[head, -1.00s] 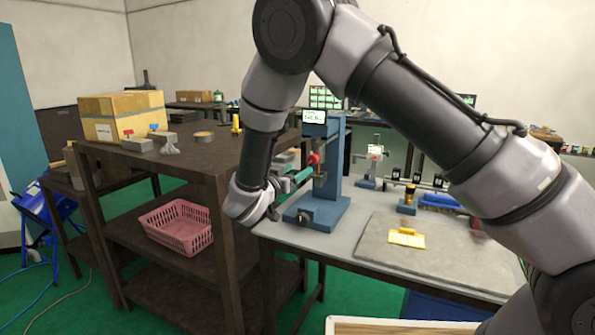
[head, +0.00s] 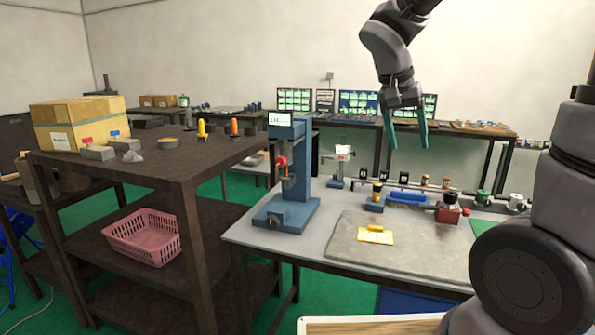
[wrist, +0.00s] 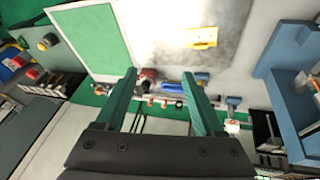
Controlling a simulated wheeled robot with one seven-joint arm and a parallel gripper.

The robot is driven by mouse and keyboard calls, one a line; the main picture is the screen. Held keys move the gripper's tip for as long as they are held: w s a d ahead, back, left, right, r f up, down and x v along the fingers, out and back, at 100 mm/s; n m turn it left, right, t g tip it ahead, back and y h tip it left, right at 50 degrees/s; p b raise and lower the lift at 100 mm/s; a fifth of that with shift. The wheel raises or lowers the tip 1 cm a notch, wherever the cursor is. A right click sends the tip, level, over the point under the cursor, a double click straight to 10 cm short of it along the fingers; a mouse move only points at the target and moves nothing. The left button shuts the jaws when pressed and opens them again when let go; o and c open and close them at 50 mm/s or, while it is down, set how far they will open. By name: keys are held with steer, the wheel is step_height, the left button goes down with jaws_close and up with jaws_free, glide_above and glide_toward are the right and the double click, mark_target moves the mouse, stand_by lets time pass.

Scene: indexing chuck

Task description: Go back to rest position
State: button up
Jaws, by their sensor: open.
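My gripper (head: 407,132) hangs high over the back part of the workbench in the head view, its two green fingers apart and pointing down. Nothing is between the fingers. In the wrist view my gripper (wrist: 165,98) shows its spread fingers with the bench top beyond them. The blue press-like device (head: 290,185) with a small display and a red knob stands on the bench to the left of my gripper, apart from it. It also shows at the right of the wrist view (wrist: 292,88).
A grey mat (head: 400,250) with a yellow piece (head: 375,234) lies on the bench (head: 260,242). A red-based device (head: 448,208) and several small parts stand behind it. A dark shelf (head: 190,172) at left holds a cardboard box (head: 80,122) and a pink basket (head: 142,236).

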steer(key=s+r+n+t+y, duration=0.2)
steer(key=s+r+t+y, duration=0.2)
steer(key=s, duration=0.6)
steer(key=shift+s+d+r+t+y, duration=0.15)
steer(key=shift+s+r+t+y, duration=0.25)
steer(key=shift+r+y, duration=1.05)
steer(key=shift+r+h, duration=0.3)
steer(key=shift+h, duration=0.05)
